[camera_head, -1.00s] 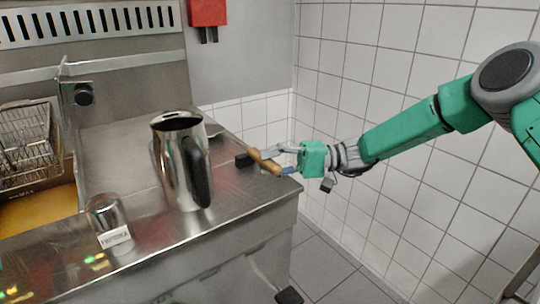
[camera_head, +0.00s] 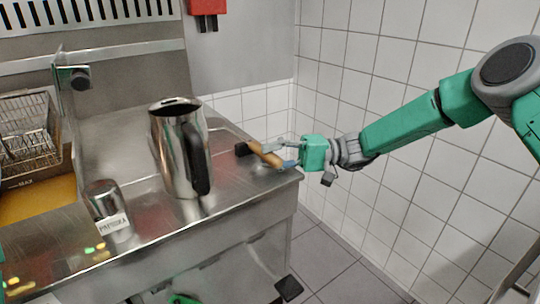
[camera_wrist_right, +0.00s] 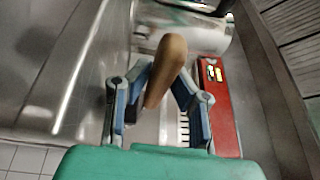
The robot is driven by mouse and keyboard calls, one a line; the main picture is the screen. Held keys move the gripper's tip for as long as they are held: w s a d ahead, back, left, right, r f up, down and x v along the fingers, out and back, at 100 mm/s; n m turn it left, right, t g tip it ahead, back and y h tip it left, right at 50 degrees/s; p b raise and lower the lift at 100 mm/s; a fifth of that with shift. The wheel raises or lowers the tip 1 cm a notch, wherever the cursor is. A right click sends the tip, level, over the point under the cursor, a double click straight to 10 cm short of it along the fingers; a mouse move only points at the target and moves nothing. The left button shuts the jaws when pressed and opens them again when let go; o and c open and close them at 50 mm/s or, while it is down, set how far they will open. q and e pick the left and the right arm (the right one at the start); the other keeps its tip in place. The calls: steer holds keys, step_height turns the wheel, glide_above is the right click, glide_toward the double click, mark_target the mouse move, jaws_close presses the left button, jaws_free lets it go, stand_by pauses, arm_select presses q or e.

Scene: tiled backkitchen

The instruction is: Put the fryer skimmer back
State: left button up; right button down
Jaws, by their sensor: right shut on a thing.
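My right gripper (camera_head: 285,152) is shut on a brown wooden handle (camera_head: 265,154), just above the right end of the steel counter. I take the handle to be the fryer skimmer's; no mesh head can be made out. In the right wrist view the wooden handle (camera_wrist_right: 167,68) sticks up between the two fingers of the right gripper (camera_wrist_right: 160,95). The fryer basket (camera_head: 27,130) sits over yellow oil at the far left. My left gripper does not show.
A tall steel jug (camera_head: 175,150) with a black handle stands on the counter (camera_head: 235,190), left of my right gripper. A paprika shaker (camera_head: 106,210) stands nearer the front. A tiled wall (camera_head: 400,60) rises on the right.

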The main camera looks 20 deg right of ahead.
steer(key=c, duration=1.3)
jaws_free()
steer(key=shift+c, duration=0.2)
steer(key=shift+s+f, duration=0.1)
steer(key=shift+f, duration=0.1)
